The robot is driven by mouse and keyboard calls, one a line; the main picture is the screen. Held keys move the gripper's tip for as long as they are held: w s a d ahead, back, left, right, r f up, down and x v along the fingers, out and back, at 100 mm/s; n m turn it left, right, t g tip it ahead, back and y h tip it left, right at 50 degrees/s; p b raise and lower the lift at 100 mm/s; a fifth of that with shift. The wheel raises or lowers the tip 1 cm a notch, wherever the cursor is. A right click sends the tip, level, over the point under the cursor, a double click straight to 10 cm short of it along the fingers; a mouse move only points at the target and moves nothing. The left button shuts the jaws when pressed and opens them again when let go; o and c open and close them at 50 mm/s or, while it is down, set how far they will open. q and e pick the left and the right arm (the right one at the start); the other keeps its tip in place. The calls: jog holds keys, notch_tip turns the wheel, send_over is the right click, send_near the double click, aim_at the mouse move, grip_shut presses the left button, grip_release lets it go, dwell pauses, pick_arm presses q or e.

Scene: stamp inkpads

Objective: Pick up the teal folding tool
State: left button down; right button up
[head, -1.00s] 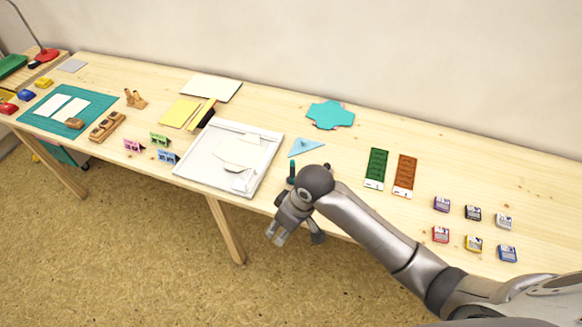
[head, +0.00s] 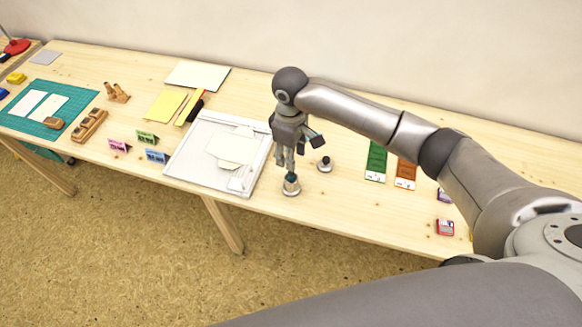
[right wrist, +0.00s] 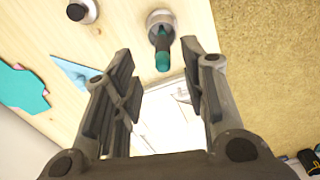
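A teal upright handle, which looks like the teal folding tool, shows in the right wrist view (right wrist: 162,61). It stands in a small round metallic-white holder (right wrist: 160,20), near the table's front edge. In the head view the holder (head: 291,188) is just below my right gripper (head: 285,166), and the gripper hides part of the tool. In the right wrist view my right gripper (right wrist: 157,53) is open, with its two fingers spread. The tool shows in line with the gap between the fingertips, and nothing is gripped. My left gripper is not in view.
A small round holder with a black knob (head: 324,165) stands to the right of the tool. A white tray with sheets (head: 187,171) lies to the left. Green (head: 376,160) and orange (head: 405,172) strips lie to the right. In the wrist view a blue triangle (right wrist: 72,72) lies at left.

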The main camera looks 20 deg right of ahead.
aim_at(291, 179)
notch_tip(291, 179, down, 2)
jog(key=shift+f+p, duration=0.25)
jog(key=shift+p, duration=0.2)
jog(key=f, duration=0.2)
jog(key=f+p, duration=0.1)
jog(key=shift+s+f, duration=0.2)
jog(key=shift+s, duration=0.1)
jog(key=shift+f, duration=0.25)
jog(key=shift+w, duration=0.1)
jog(key=shift+c, duration=0.6)
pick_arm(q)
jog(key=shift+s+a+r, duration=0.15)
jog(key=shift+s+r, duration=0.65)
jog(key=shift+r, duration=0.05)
pick_arm(e)
grip_shut()
